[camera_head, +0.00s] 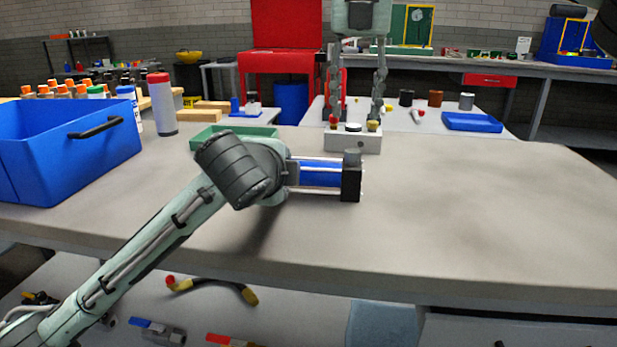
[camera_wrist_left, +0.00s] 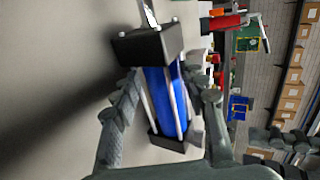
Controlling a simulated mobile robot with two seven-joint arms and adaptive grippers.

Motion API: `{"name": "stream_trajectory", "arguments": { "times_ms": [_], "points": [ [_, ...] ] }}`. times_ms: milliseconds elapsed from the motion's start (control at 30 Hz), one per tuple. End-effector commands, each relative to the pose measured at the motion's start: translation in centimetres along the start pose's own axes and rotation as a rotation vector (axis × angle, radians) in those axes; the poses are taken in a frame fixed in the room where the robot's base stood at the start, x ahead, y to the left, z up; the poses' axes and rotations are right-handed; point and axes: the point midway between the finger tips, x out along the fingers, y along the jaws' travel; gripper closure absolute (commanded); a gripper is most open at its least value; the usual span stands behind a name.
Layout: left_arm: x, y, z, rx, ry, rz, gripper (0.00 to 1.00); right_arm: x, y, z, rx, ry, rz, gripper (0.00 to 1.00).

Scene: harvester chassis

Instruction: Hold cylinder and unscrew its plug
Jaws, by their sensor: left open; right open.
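The cylinder (camera_head: 320,173) has a blue body, silver rods and black end caps, and lies on its side on the workbench. A grey plug (camera_head: 352,157) stands on its right end cap. In the left wrist view the cylinder (camera_wrist_left: 160,90) lies between the two fingers of my left gripper (camera_wrist_left: 162,82), which is open around it; contact cannot be told. A silver rod sticks out of the nearer cap there. In the head view my left wrist hides the cylinder's left end. My right gripper (camera_head: 354,122) is open, fingers down, beyond the cylinder and above a pale block.
The pale block (camera_head: 340,144) with coloured fittings stands behind the cylinder. A green tray (camera_head: 233,133), a red-capped bottle (camera_head: 162,105) and a large blue bin (camera_head: 60,160) stand to the left. The workbench (camera_head: 480,215) is clear to the right.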

Motion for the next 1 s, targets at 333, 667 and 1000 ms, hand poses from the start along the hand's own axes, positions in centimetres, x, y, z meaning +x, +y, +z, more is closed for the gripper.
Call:
{"name": "stream_trajectory", "arguments": {
  "times_ms": [333, 667, 1000],
  "points": [
    [2.1, 0.0, -0.1, 0.001, 0.001, 0.0, 0.57, 0.0, 0.0, 0.0, 0.0, 0.0, 0.001, 0.6],
    [2.1, 0.0, -0.1, 0.0, 0.001, 0.0, 0.77, 0.0, 0.0, 0.0, 0.0, 0.0, 0.001, 0.6],
    [2.1, 0.0, -0.1, 0.0, 0.001, 0.0, 1.0, 0.0, 0.0, 0.0, 0.0, 0.0, 0.001, 0.6]
  ]
}}
